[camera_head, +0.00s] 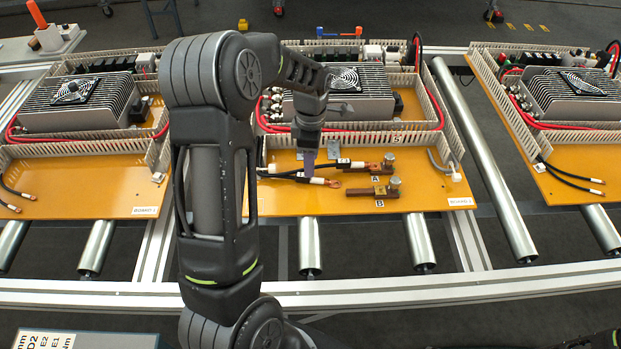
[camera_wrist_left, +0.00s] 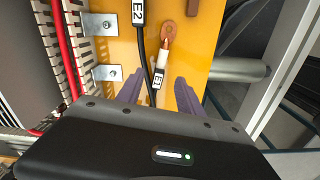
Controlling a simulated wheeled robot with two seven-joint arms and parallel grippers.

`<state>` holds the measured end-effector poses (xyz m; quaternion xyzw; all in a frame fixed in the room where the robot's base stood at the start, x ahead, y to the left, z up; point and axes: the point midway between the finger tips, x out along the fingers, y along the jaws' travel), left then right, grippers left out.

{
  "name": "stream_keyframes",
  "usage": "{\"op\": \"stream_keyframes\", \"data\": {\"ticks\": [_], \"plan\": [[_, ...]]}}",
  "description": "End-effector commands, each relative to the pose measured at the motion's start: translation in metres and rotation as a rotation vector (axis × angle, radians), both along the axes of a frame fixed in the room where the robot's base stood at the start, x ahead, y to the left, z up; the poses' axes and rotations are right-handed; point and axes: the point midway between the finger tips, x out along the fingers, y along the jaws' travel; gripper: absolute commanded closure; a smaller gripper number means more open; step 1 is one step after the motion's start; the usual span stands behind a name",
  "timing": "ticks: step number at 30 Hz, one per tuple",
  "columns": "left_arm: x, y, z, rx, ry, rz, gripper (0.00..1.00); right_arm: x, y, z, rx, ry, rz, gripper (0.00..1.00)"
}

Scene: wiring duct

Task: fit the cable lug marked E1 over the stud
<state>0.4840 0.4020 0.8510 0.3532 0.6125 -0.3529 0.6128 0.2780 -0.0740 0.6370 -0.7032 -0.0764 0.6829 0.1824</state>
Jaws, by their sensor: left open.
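In the head view the E1 lug (camera_head: 335,183) lies on the orange board, apart from the bars' studs. My left gripper (camera_wrist_left: 158,93) is open, with one finger on each side of the E1 cable near its label; in the head view its fingers (camera_head: 309,167) point down at the cable. Copper bar B (camera_head: 368,191) and copper bar A (camera_head: 373,167) each carry a stud at the right end. A second cable, marked E2 (camera_wrist_left: 138,12), runs toward bar A.
A finned power unit with a fan (camera_head: 345,95) and slotted ducts (camera_head: 450,135) stand behind the work area. Red cables run along the duct. Two metal brackets (camera_wrist_left: 104,48) sit left of the cables. The board's front part (camera_head: 330,203) is clear.

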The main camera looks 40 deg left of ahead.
Motion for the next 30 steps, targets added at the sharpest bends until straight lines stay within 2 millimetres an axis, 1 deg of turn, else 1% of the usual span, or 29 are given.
{"op": "stream_keyframes", "data": {"ticks": [4,9,13,30], "plan": [[-0.002,0.001,-0.011,-0.001,0.005,0.001,0.56,0.0,0.0,0.005,-0.001,0.001,-0.001,0.64],[-0.002,0.001,-0.037,-0.002,0.005,0.0,0.56,-0.001,-0.001,0.012,-0.002,0.004,-0.001,0.64],[-0.001,0.001,-0.05,0.0,0.002,0.001,0.56,-0.002,-0.001,0.013,-0.003,0.005,-0.001,0.64],[-0.001,0.001,-0.051,0.0,0.0,0.0,0.56,-0.002,-0.001,0.012,-0.003,0.005,-0.001,0.64]]}}
